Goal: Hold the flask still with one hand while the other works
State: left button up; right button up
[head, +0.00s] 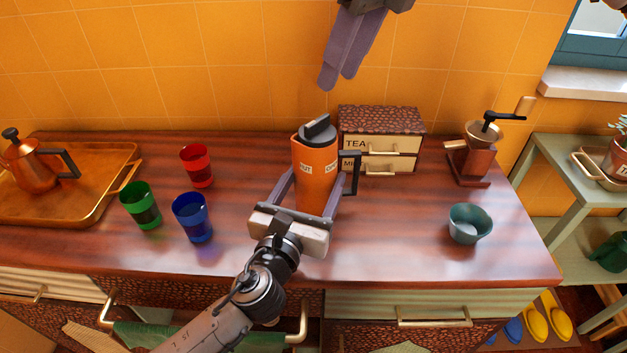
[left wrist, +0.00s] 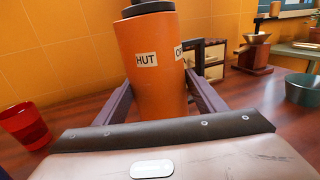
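The orange flask (head: 315,178) stands upright on the wooden counter, with a dark lid (head: 319,131) on top and a dark handle on its right side. Two pale labels are on its upper body; in the left wrist view the flask (left wrist: 158,90) shows one reading "HUT" and part of another. My left gripper (head: 317,174) has one finger on each side of the flask, and the fingertips appear to press its sides. My right gripper (head: 327,84) is empty, high above and behind the flask in the picture, its fingers side by side and together.
Red (head: 197,166), green (head: 141,205) and blue (head: 193,217) cups stand left of the flask. A copper pot (head: 32,164) sits on a tray (head: 80,210) farther left. A drawer box (head: 381,121), grinder (head: 474,161) and teal bowl (head: 469,224) are to the right.

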pick_arm(q)
jog(key=c, duration=1.5)
pick_arm(e)
jog(key=shift+c, duration=0.4)
jog(key=m+h, duration=0.4)
jog(key=m, duration=0.7)
send_near(317, 120)
jog(key=v, duration=0.2)
jog(key=s+a+m+t+h, duration=0.1)
jog(key=a+m+h, duration=0.1)
jog(key=m, duration=0.5)
jog(key=x, duration=1.1)
jog(key=shift+a, duration=0.1)
